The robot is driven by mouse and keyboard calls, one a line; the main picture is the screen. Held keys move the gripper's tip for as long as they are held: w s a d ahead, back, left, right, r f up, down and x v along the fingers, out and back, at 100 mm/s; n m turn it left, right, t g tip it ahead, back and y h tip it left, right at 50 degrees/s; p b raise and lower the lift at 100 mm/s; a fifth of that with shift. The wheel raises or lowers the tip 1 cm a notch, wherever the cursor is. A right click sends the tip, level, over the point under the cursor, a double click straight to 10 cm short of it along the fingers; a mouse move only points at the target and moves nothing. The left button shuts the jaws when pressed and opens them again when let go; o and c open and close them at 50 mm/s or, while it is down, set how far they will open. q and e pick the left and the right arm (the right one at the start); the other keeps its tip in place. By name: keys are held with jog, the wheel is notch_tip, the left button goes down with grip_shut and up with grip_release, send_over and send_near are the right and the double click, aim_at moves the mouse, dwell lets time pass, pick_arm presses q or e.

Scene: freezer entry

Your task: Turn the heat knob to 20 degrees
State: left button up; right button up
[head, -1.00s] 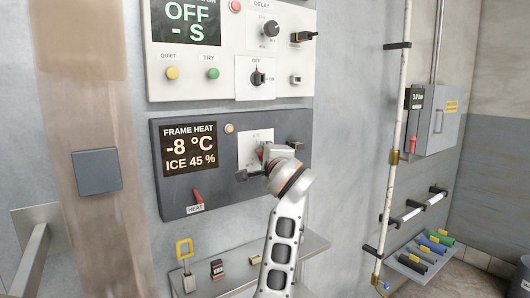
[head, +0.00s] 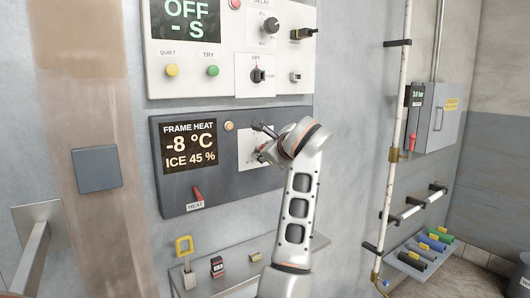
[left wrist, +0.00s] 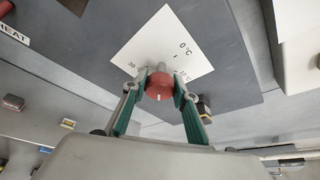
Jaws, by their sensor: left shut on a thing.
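The heat knob is red and round in the left wrist view (left wrist: 160,86), on a white dial plate (left wrist: 160,45) marked 0 °C, 10 and 30. A small pale mark shows on its lower part in that view. My left gripper (left wrist: 159,88) is shut on the knob, one finger on each side. In the head view the left gripper (head: 262,146) is at the dial and hides much of it. The dark frame heat panel (head: 172,182) has a display (head: 189,146) reading -8 °C and ICE 45 %. My right gripper is not in view.
A red HEAT lever (head: 197,194) sits low on the panel. Above is a white panel (head: 240,40) with knobs and buttons. A white pipe (head: 400,110) stands to the right.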

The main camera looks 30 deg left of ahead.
pick_arm(q)
jog(key=shift+m, duration=0.4)
dwell(0.3)
jog(key=o, duration=1.1)
notch_tip(320, 180, up, 10)
